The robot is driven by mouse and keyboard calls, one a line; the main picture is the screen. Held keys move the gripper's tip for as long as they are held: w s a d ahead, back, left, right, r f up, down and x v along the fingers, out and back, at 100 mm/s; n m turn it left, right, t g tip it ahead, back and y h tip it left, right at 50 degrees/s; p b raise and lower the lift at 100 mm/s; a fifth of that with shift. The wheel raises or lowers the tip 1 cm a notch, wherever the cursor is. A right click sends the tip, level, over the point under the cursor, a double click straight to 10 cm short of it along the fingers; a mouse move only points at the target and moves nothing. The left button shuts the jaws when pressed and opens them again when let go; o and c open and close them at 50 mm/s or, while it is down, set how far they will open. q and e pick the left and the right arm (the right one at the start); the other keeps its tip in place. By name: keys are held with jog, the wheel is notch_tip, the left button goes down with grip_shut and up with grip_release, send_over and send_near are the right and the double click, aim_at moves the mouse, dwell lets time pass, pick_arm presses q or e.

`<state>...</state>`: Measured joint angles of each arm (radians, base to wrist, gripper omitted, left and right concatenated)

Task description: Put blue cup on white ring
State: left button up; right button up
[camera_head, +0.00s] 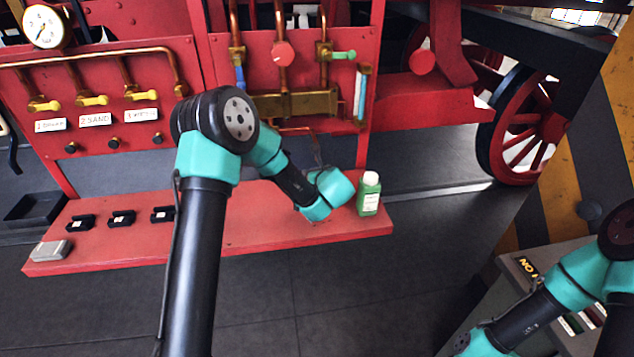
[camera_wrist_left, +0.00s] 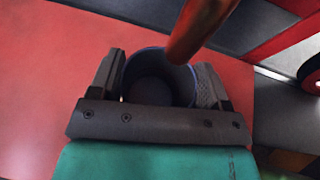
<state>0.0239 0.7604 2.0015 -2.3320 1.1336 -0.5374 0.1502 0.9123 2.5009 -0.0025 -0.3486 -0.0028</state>
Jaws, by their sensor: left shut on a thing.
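My left gripper (camera_wrist_left: 160,72) is shut on the blue cup (camera_wrist_left: 150,90), with one finger on either side of it, in the left wrist view. I look into the cup's dark open top. A copper-brown pipe end (camera_wrist_left: 198,28) hangs over the cup's far rim; I cannot tell whether they touch. Below is the red shelf (camera_head: 250,222). In the head view my left wrist hides the gripper and the cup. I make out no white ring in either view. My right arm is at the lower right, its gripper outside the frame.
A green bottle (camera_head: 369,194) stands on the shelf just right of my left wrist. Several small black holders (camera_head: 122,218) and a grey box (camera_head: 52,250) sit on the shelf's left. A red panel (camera_head: 285,110) with copper pipes and valves rises behind.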

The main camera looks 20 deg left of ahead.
pick_arm(q)
jog(key=shift+f, duration=1.75)
jog(key=shift+f, duration=0.15)
jog(key=o, duration=1)
jog(key=shift+s+d+r, duration=0.3)
jog(key=shift+s+r, duration=0.05)
jog(key=v, duration=1.1)
